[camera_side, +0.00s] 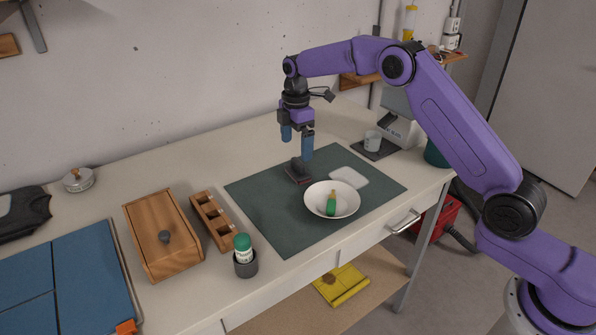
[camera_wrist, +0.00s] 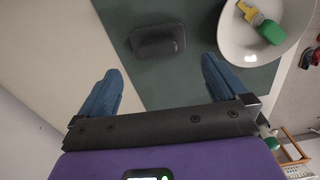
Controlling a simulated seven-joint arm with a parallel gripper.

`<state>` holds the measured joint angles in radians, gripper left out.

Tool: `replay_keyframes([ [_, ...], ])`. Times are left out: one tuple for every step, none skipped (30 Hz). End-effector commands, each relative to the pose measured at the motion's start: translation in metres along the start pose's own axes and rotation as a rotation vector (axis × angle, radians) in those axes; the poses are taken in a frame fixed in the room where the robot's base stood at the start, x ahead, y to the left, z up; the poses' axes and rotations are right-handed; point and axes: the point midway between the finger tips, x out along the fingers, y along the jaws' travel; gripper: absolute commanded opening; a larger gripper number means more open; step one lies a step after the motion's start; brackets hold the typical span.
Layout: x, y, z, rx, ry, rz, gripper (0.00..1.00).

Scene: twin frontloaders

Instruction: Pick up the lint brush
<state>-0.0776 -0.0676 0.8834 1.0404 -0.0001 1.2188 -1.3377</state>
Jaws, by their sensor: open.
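The lint brush appears to be the dark block with a reddish lower edge (camera_side: 298,172), lying on the green mat (camera_side: 262,205) left of the bowl. In the wrist view it shows as a dark rounded block (camera_wrist: 157,40), ahead of and roughly centred between the fingers. My gripper (camera_side: 298,150) points down above it with its blue fingers apart and nothing between them. The wrist view also shows my open gripper (camera_wrist: 160,68).
A white bowl (camera_side: 318,204) holding a green and yellow item (camera_side: 331,204) stands close to the right. A white square pad (camera_side: 349,178) lies behind the bowl. A wooden box (camera_side: 157,235), slotted wooden block (camera_side: 212,220) and grey cup (camera_side: 246,266) stand left. The mat's front left is clear.

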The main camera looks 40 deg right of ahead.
Motion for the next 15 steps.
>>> replay_keyframes([
  [0.007,0.000,0.000,0.000,0.000,-0.002,1.00],
  [0.011,0.000,0.000,0.000,0.000,-0.002,1.00],
  [0.015,0.000,0.000,0.000,0.000,-0.001,1.00],
  [0.017,0.000,0.000,0.000,0.000,-0.001,1.00],
  [0.018,0.000,0.000,0.000,0.000,-0.001,1.00],
  [0.020,0.000,0.000,0.000,0.000,0.000,1.00],
  [0.021,0.000,0.000,0.000,0.000,0.000,1.00],
  [0.023,0.000,0.000,0.000,0.000,0.001,1.00],
  [0.025,0.000,0.001,0.000,0.000,0.000,1.00],
  [0.028,0.000,0.002,0.001,0.000,-0.001,1.00],
  [0.032,0.000,0.003,0.001,0.000,-0.002,1.00],
  [0.038,0.000,0.004,0.001,0.000,-0.002,1.00],
  [0.042,0.000,0.005,0.001,-0.001,-0.003,1.00],
  [0.047,0.000,0.005,0.001,-0.001,-0.004,1.00],
  [0.052,0.001,0.006,0.000,0.000,-0.002,1.00],
])
